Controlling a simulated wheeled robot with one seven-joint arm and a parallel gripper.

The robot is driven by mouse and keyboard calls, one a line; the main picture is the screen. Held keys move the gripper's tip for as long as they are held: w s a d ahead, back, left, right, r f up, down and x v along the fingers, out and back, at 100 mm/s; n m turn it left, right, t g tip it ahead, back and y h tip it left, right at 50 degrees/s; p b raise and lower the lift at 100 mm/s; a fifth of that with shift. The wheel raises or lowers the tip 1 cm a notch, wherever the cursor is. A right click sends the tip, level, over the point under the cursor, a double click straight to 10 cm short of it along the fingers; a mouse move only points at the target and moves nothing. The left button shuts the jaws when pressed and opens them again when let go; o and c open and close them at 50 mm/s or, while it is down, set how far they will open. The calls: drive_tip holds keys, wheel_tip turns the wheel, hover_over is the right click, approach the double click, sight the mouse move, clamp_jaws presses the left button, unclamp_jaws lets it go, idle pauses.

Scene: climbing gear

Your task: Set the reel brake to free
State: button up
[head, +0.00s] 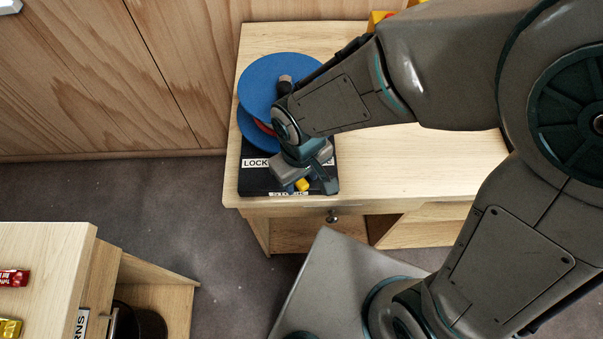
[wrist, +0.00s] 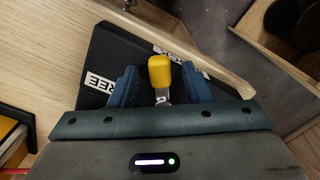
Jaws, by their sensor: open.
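The reel brake is a black base plate (head: 253,181) with white labels, under a blue reel (head: 262,80) on the wooden desk. The LOCK label (head: 256,162) shows at its left in the head view. The FREE label (wrist: 100,82) is at the left of the plate in the wrist view. The brake lever has a yellow knob (head: 302,185) on a metal stem; the knob also shows in the wrist view (wrist: 160,70). My gripper (head: 308,180) is open, low over the plate, with one finger on each side of the lever. Contact cannot be told.
The desk top (head: 430,165) is clear right of the reel, below my arm. A drawer knob (head: 332,216) is at the desk's front. Yellow and red items (head: 380,18) stand behind. Another wooden unit (head: 50,255) with small packets is at lower left.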

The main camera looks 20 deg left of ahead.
sight(305, 179)
clamp_jaws()
drive_tip(key=shift+w+d+n, duration=0.2)
drive_tip(key=shift+w+n, duration=0.3)
drive_tip(key=shift+n, duration=0.7)
unclamp_jaws()
drive_tip(key=shift+r, duration=0.1)
wheel_tip(305, 179, up, 14)
